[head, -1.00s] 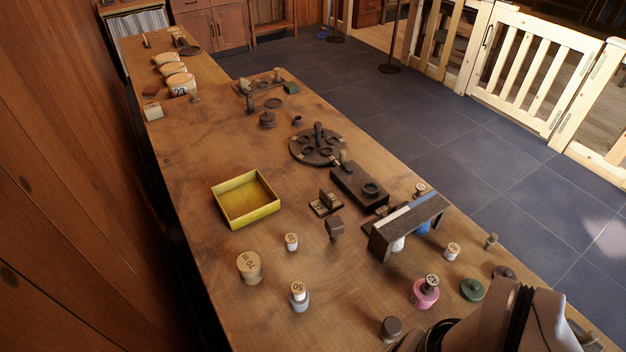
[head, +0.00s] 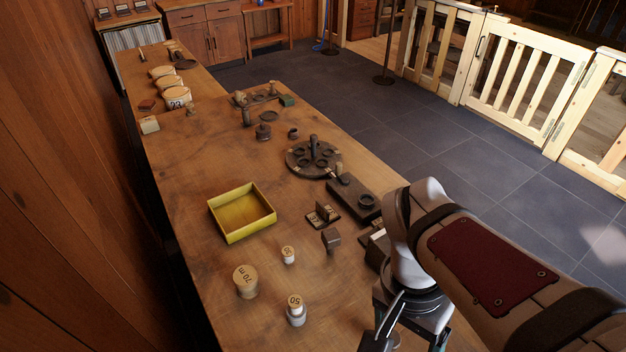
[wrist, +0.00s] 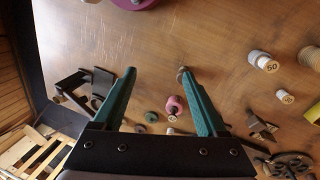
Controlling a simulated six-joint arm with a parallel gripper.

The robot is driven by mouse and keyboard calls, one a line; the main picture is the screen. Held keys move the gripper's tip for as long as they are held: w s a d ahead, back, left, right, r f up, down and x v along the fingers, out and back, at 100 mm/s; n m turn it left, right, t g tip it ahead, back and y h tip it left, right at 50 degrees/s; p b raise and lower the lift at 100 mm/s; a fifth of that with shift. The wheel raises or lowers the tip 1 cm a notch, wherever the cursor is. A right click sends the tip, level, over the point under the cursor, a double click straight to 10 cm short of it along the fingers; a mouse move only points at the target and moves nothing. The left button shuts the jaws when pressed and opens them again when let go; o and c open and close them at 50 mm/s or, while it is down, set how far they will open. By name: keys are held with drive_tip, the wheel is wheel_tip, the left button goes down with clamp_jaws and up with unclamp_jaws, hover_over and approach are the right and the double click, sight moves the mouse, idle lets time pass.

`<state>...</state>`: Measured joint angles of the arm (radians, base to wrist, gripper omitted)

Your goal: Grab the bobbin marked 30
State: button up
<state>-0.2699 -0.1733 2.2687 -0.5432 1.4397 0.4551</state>
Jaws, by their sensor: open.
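A small pale bobbin (head: 288,254) stands on the table right of the yellow tray's front corner. Its top label looks like 30, but is small and hard to read; it also shows at the right of the wrist view (wrist: 285,97). A larger bobbin marked 50 (head: 296,311) stands nearer, with a grey-white body. My gripper (wrist: 156,72) is open, with teal fingers spread and nothing between their tips. In the head view it is at the lower right, to the right of both bobbins, its fingertips cut off or hidden. A pink bobbin (wrist: 173,104) shows beyond the fingers in the wrist view.
A wide bobbin marked 70 m (head: 246,281) stands left of the 50. Bare wood lies around the small bobbin. My arm hides the table's right side.

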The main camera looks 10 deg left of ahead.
drive_tip(key=w+a+f+h, duration=0.1)
drive_tip(key=w+a+h, duration=0.2)
drive_tip(key=w, duration=0.4)
drive_tip(key=t+h, duration=0.3)
drive_tip(key=t, duration=0.9)
approach(287, 252)
drive_tip(key=shift+w+d+r+m+y, duration=0.15)
drive_tip(key=shift+w+d, duration=0.15)
drive_tip(key=shift+w, duration=0.2)
drive_tip(key=shift+w+d+r+m+y, duration=0.15)
drive_tip(key=shift+w+d, duration=0.15)
drive_tip(key=shift+w, duration=0.2)
drive_tip(key=x, duration=0.4)
drive_tip(key=f+x, duration=0.1)
drive_tip(key=x, duration=0.1)
drive_tip(key=shift+s+d+f, duration=0.1)
drive_tip(key=shift+s+f, duration=0.05)
drive_tip(key=shift+s, duration=0.1)
clamp_jaws()
